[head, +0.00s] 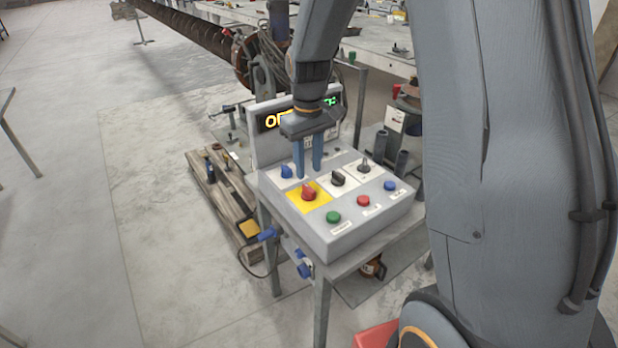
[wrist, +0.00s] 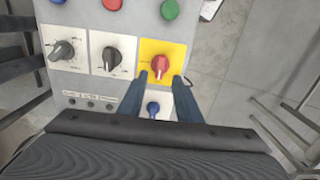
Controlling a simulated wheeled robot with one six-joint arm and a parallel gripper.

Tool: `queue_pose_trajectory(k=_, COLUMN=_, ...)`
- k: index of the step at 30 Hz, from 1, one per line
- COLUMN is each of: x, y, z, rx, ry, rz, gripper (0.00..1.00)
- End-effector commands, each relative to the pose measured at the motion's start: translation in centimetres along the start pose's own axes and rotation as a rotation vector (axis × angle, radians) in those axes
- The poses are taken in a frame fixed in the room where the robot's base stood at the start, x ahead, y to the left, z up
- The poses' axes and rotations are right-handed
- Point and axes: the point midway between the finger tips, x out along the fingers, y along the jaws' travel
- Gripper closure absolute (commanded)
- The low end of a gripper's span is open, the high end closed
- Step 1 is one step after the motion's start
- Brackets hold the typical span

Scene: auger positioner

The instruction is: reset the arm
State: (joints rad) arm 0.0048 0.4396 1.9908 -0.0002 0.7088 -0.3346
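My gripper (head: 309,176) points down over the grey control box (head: 345,222). Its two blue fingers stand apart with a clear gap and nothing held between them. A red rotary knob (head: 309,191) on a yellow plate (head: 318,206) lies just below the fingertips. In the wrist view the red knob (wrist: 161,65) shows between and just beyond the fingertips (wrist: 161,77); I cannot tell whether they touch it. A blue knob (wrist: 153,108) sits behind it, between the fingers in that view. My arm partly hides the display (head: 268,122), which shows orange and green characters.
Black knobs (head: 337,179) and (head: 364,166) sit right of the red knob. Green (head: 333,217), red (head: 363,201) and blue (head: 390,186) buttons line the front. A wooden pallet (head: 215,190) with tools lies left of the stand. A long auger (head: 190,30) and bench lie behind.

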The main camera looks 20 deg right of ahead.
Motion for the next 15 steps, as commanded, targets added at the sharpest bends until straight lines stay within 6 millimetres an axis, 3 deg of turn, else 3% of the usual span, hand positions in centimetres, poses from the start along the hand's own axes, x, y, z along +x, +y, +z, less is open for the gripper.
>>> queue_pose_trajectory(k=6, x=-1.4, y=0.0, z=0.0, rx=0.000, ry=0.001, rz=0.000, gripper=0.69)
queue_pose_trajectory(k=15, x=-1.5, y=0.0, z=0.0, rx=0.000, ry=0.000, rz=0.000, gripper=0.69)
